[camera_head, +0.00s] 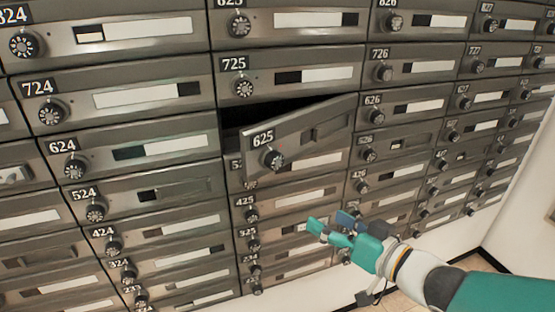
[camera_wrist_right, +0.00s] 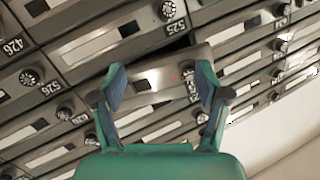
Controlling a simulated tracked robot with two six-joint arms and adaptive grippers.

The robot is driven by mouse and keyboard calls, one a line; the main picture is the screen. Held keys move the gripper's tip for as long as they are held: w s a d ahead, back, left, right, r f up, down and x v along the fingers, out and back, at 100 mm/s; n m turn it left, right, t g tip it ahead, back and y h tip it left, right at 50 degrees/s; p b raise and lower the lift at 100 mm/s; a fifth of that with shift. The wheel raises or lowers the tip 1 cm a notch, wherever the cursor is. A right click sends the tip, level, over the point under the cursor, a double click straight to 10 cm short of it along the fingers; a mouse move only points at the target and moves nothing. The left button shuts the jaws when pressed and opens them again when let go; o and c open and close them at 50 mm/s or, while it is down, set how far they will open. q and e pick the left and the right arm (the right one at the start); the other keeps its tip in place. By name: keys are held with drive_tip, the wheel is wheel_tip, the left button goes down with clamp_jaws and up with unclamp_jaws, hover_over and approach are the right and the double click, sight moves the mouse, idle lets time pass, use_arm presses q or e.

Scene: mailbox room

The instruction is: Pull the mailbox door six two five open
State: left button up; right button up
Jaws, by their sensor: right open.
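Mailbox door 625 (camera_head: 300,138) is a grey metal door with a black dial and a number plate, in the middle of the head view. It stands partly open, tilted out from the wall, with a dark gap above it. My right gripper (camera_head: 332,228) is below and to the right of this door, apart from it, in front of the lower rows. In the wrist view the right gripper (camera_wrist_right: 161,82) has its fingers spread with nothing held. A door edge with a dark gap shows beyond the fingers; its number is not clearly legible. My left gripper is not in view.
Closed mailbox doors surround it: door 725 (camera_head: 290,76) above, door 624 (camera_head: 140,148) to the left and door 626 (camera_head: 410,108) to the right. Dials stick out from the doors. A white wall (camera_head: 525,185) and tiled floor lie at the right.

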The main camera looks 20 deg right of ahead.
sight(278, 164)
drive_tip(key=s+r+n+t+y, duration=0.15)
drive_tip(key=s+r, duration=0.25)
drive_tip(key=r, duration=0.4)
drive_tip(key=shift+n, duration=0.25)
drive_tip(key=x, duration=0.5)
drive_tip(key=p+x, duration=0.1)
drive_tip(key=x, duration=0.5)
drive_tip(key=p+x, duration=0.1)
drive_tip(key=x, duration=0.4)
drive_tip(key=shift+w+a+f, duration=0.3)
drive_tip(key=shift+a+f, duration=0.05)
clamp_jaws()
